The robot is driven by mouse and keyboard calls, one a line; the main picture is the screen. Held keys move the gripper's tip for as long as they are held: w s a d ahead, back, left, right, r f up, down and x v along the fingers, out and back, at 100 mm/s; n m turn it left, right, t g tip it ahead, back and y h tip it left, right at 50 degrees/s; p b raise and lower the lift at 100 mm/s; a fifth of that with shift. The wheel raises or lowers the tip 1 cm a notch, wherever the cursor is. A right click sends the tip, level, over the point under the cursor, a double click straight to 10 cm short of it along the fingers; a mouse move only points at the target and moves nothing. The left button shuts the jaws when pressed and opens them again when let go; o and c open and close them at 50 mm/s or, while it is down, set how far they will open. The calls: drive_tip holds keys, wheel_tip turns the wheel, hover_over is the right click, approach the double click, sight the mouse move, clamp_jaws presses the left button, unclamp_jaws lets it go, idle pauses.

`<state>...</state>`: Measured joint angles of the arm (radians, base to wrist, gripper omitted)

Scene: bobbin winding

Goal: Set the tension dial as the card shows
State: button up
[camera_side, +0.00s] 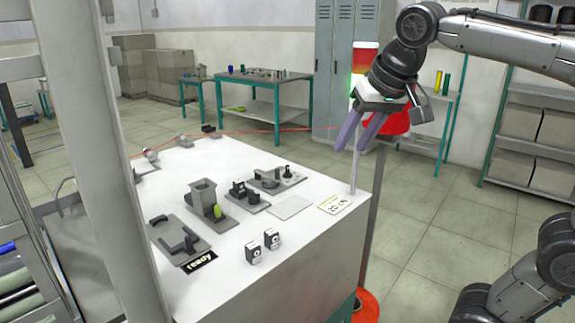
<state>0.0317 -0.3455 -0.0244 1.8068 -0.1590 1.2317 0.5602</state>
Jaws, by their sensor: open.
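A small white card (335,204) lies near the right edge of the white worktop; its print looks like "20 cN". The tension dial is too small to single out with certainty. A grey plate fixture with black knobs (277,180) sits left of the card and may carry it. Two small black-and-white units with round faces, a front one (252,253) and a rear one (271,239), stand near the front edge. My gripper (352,146) is open and empty, its fingers pointing down, above and behind the card, apart from the worktop fixtures.
A grey fixture holds a yellow-green piece (217,211). A black "ready" sign (199,261) lies at the front left. A red spool-like thing (397,121) is behind my fingers.

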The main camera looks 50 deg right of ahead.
drive_tip(key=w+d+r+m, duration=0.2)
drive_tip(key=w+r, duration=0.1)
drive_tip(key=w, duration=0.4)
drive_tip(key=m+g+h, duration=0.1)
drive_tip(key=g+h, duration=0.1)
hover_over(287, 167)
drive_tip(key=s+a, duration=0.4)
wheel_tip(287, 167, down, 6)
drive_tip(key=shift+g+y, duration=0.3)
drive_tip(key=x, duration=1.4)
drive_tip(key=shift+w+a, duration=0.1)
drive_tip(key=shift+a, duration=0.15)
clamp_jaws()
